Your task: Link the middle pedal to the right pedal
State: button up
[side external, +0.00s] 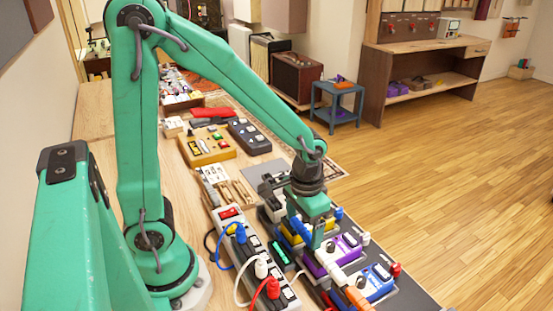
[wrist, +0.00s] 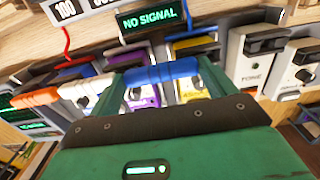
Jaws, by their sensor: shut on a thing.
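My gripper (side external: 312,240) is over the pedal row, shut on a blue patch cable (wrist: 160,73) that spans between its fingers in the wrist view. Behind the cable stand the purple pedal (wrist: 143,97) and, right of it, the yellow pedal (wrist: 190,87). In the side view the purple pedal (side external: 345,248) is between the blue pedal (side external: 376,282) and the yellow pedal (side external: 324,228), which my gripper partly covers. I cannot tell whether the blue cable's ends touch any jacks.
A display reading NO SIGNAL (wrist: 152,17) stands behind the pedals. A power strip (side external: 250,252) with blue, white and red plugs runs beside the board. White pedals (wrist: 252,62) stand right of the yellow one.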

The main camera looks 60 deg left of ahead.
jog(key=shift+f, duration=0.1)
dwell(0.7)
jog(key=o, duration=0.9)
jog(key=shift+r, duration=3.5)
jog(key=shift+r, duration=0.1)
jog(key=shift+s+a+r+t, duration=0.25)
jog(key=shift+s+r+t, duration=0.05)
jog(key=shift+r, duration=0.2)
jog(key=shift+s+a+r+t, duration=0.7)
jog(key=shift+s+r+t, duration=0.15)
jog(key=shift+s+r, duration=0.4)
jog(key=shift+s+a+r+t, duration=0.75)
jog(key=shift+s+r, duration=0.35)
jog(key=shift+r, duration=0.25)
jog(key=shift+s+a+r+t, duration=0.65)
jog(key=shift+s+r+t, duration=0.25)
jog(key=shift+s+r, duration=0.35)
